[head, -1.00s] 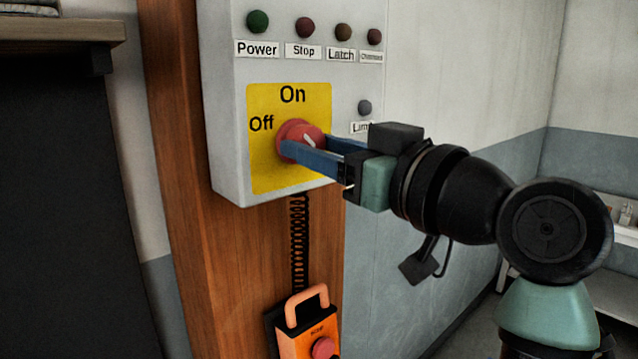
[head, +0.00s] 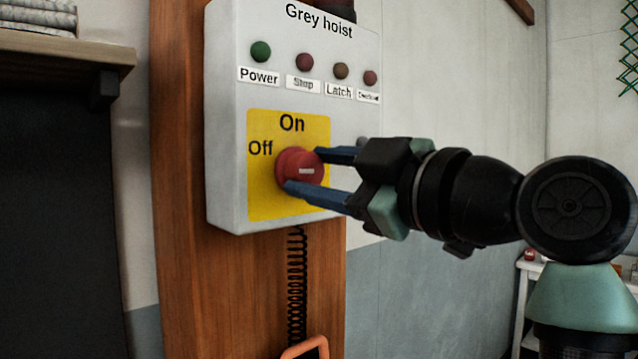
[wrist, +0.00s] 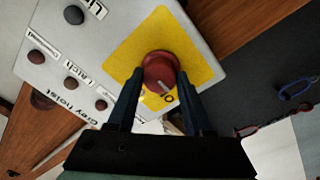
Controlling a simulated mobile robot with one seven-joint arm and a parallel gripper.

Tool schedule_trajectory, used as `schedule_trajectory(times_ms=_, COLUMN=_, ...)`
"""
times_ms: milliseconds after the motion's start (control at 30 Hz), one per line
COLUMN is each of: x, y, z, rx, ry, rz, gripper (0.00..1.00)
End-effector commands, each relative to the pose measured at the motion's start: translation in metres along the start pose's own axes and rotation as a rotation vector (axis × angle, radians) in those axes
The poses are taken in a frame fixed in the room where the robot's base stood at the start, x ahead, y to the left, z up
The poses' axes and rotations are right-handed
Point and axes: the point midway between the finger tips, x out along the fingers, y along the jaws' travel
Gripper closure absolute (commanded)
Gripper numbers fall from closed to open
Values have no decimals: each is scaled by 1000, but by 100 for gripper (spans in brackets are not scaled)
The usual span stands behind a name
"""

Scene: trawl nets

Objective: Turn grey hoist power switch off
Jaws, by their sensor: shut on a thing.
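The grey hoist box (head: 225,150) is a pale panel marked "Grey hoist", on a wooden post. Its red round power switch (head: 298,168) sits on a yellow plate (head: 262,203), with "On" above it and "Off" to its upper left. The white mark on the knob lies about level. My gripper (head: 305,170) is shut on the knob, one blue finger above and one below. In the wrist view the knob (wrist: 159,68) also sits between both fingers, which hide part of the plate lettering.
A row of lamps tops the panel, with the green Power lamp (head: 260,51) at left. A coiled cable (head: 297,285) hangs below the box to an orange handle (head: 306,347). A shelf (head: 70,50) juts out at the upper left.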

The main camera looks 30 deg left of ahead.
Motion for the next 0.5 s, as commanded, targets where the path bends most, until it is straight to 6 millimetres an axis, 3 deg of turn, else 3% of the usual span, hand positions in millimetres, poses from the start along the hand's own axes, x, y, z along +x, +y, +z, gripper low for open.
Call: schedule_trajectory(times_ms=500, x=0, y=0, z=0, rx=-42, ry=2, rz=-1, gripper=100)
